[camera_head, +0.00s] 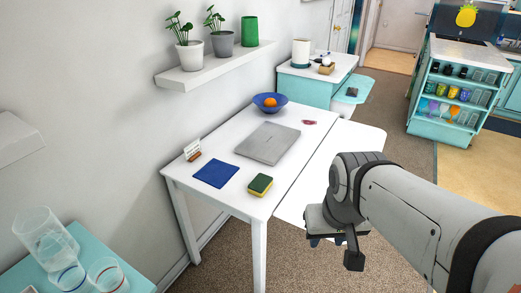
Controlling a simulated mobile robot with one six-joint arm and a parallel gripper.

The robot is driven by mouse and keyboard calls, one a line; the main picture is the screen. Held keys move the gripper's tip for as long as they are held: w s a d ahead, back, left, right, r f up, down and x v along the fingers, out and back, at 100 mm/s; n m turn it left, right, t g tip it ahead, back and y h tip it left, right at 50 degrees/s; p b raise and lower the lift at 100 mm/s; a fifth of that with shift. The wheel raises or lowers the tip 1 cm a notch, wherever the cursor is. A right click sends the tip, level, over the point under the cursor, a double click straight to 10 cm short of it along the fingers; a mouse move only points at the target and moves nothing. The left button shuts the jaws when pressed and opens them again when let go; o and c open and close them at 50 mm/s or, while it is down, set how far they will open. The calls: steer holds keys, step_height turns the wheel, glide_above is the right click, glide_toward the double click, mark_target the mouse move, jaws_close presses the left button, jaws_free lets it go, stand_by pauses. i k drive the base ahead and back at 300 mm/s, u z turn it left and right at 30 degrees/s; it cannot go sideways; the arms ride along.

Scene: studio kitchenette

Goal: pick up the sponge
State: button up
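The sponge (260,184) is yellow with a dark green top. It lies flat near the front edge of the white table (230,195), between a blue square and the table's right side. My gripper (338,252) hangs to the right of the sponge and nearer to the camera, apart from it. One dark fingertip shows clearly, but the other is mostly hidden, so its opening cannot be made out. I see nothing held in it.
A closed grey laptop (268,143) lies behind the sponge, and a blue square (216,173) lies to its left. A blue bowl (269,103) with an orange stands farther back. A wall shelf (212,66) holds plants. Glasses (104,273) stand at lower left.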

mark_target(259, 185)
steer(key=u, duration=0.1)
steer(key=i, duration=0.9)
steer(key=z, duration=0.05)
